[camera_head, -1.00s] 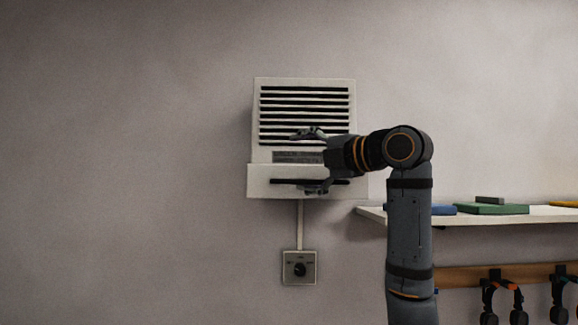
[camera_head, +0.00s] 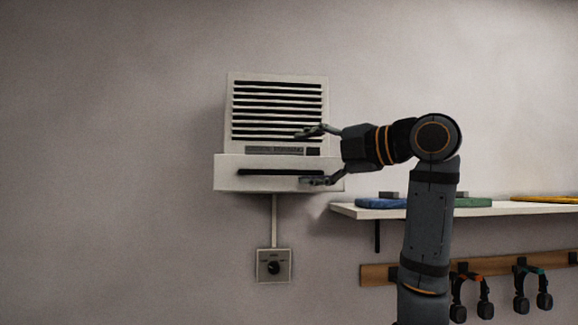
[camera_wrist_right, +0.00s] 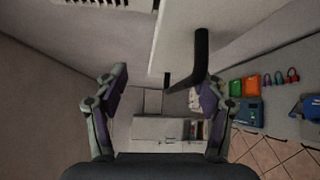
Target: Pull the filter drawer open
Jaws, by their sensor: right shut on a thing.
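The filter drawer (camera_head: 240,183) is the pale box at the bottom of the white wall unit (camera_head: 229,105). It stands out in front of the unit, partly open. Its dark bar handle (camera_head: 265,172) runs across the front. In the right wrist view, the pale drawer (camera_wrist_right: 178,32) and handle (camera_wrist_right: 202,55) come down from the top. My right gripper (camera_head: 307,157) is at the right end of the drawer, one finger above and one at the handle. It is shut on the handle, with its fingers (camera_wrist_right: 163,88) well apart; the exact contact is unclear. My left gripper is out of view.
A switch box (camera_head: 274,266) hangs on the wall below the unit. A white shelf (camera_head: 500,211) with flat blue and green items is at the right. Below it, headphones (camera_head: 533,290) hang from a wooden rail (camera_head: 375,275). The wall at the left is bare.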

